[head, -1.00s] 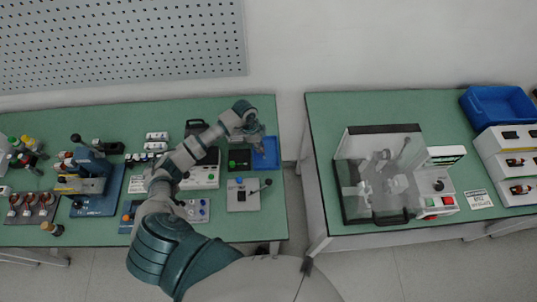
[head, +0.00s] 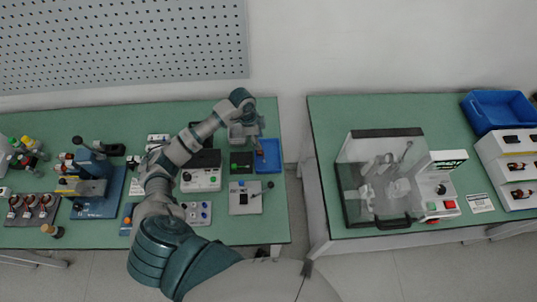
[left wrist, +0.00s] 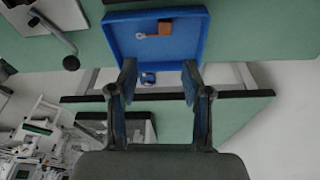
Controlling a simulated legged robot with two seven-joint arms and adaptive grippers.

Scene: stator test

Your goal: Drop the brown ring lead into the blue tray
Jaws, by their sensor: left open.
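The blue tray (head: 271,160) lies at the right end of the left green table. It also shows at the top of the left wrist view (left wrist: 119,41). The brown ring lead, with a brown block (left wrist: 166,27) and a pale ring end (left wrist: 142,36), lies on the tray floor. My left gripper (left wrist: 158,70) is open, its two fingers apart with nothing held between them. In the head view the left gripper (head: 257,141) is over the tray's left part and hides some of it. My right gripper is not in view.
A grey lever box (head: 244,198) stands in front of the tray, and a white unit with knobs (head: 202,179) to its left. A clear-covered tester (head: 378,180) and a larger blue bin (head: 499,110) are on the right table. A gap separates the tables.

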